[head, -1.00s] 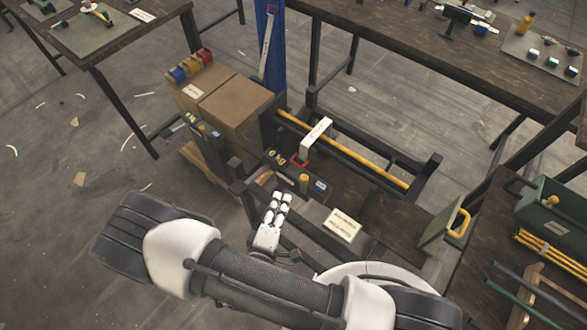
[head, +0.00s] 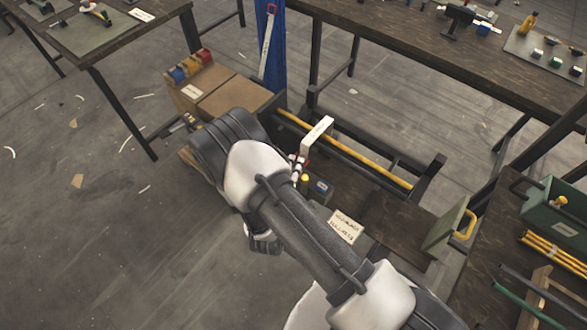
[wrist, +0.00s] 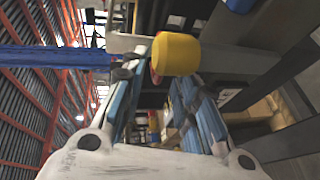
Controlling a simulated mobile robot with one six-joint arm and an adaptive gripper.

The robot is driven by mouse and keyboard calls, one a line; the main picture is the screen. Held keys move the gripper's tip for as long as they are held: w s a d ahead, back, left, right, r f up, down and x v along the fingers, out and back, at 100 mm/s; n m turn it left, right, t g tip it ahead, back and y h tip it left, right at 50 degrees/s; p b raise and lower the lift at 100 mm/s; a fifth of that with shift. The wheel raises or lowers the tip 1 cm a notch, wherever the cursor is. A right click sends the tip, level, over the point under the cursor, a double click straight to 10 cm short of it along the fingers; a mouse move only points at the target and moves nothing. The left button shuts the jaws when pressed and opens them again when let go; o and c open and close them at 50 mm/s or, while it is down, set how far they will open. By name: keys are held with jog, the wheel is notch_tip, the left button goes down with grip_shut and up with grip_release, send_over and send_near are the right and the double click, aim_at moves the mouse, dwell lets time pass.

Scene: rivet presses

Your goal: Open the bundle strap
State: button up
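A white upright piece (head: 318,133), with a small red part (head: 304,160) at its lower end, sits across the long yellow bar (head: 370,164) of the low black rack. It looks like the bundle strap, but I cannot be sure. In the head view my arm hides most of my gripper. In the wrist view my gripper (wrist: 157,77) is open, its two blue-grey fingers apart. A yellow round knob (wrist: 176,54) lies ahead at the fingertips, nearer the right finger. A bit of red shows behind its edge. I cannot tell whether a finger touches it.
A blue post (head: 271,50) and cardboard boxes (head: 218,102) stand behind and left of the rack. A white label card (head: 345,227) lies right of my arm. A green box (head: 555,212) and yellow rods (head: 553,256) lie at right.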

grip_shut()
dwell(0.3)
dwell(0.5)
